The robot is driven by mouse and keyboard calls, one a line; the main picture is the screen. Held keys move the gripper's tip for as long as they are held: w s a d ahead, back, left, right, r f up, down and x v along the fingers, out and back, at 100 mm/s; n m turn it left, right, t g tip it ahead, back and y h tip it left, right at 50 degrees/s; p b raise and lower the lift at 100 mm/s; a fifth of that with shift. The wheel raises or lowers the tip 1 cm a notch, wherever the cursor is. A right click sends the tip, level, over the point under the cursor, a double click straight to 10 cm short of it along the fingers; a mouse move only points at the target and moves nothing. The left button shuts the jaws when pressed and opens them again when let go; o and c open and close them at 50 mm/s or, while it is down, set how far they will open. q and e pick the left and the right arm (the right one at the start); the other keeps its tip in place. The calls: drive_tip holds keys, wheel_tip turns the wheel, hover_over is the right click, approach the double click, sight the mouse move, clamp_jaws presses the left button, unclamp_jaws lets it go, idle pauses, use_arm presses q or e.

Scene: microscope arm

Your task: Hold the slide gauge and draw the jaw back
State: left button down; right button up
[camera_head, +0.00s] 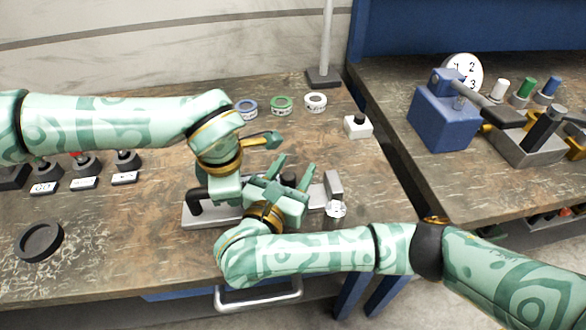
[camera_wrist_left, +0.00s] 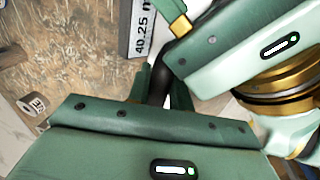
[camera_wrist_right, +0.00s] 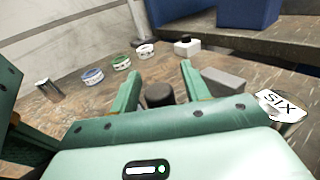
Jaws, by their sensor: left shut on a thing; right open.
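The slide gauge lies on the wooden bench, its grey base (camera_head: 192,219) partly hidden by my grippers. A label reading "40.25 m" (camera_wrist_left: 143,30) shows in the left wrist view. My left gripper (camera_wrist_left: 160,75) is shut on the gauge's black handle (camera_wrist_left: 158,90). My right gripper (camera_head: 293,168) is open, its fingers on either side of a black knob (camera_wrist_right: 158,95) on the gauge. Whether they touch it I cannot tell. A grey block (camera_head: 333,184) stands just right of the knob.
Several tape rolls (camera_head: 281,105) and a white button box (camera_head: 358,125) stand behind. A black ring (camera_head: 40,241) lies at the front left. A blue fixture (camera_head: 442,118) stands on the right bench.

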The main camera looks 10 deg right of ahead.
clamp_jaws()
drive_tip(key=shift+d, duration=0.25)
unclamp_jaws()
drive_tip(key=v, duration=1.2)
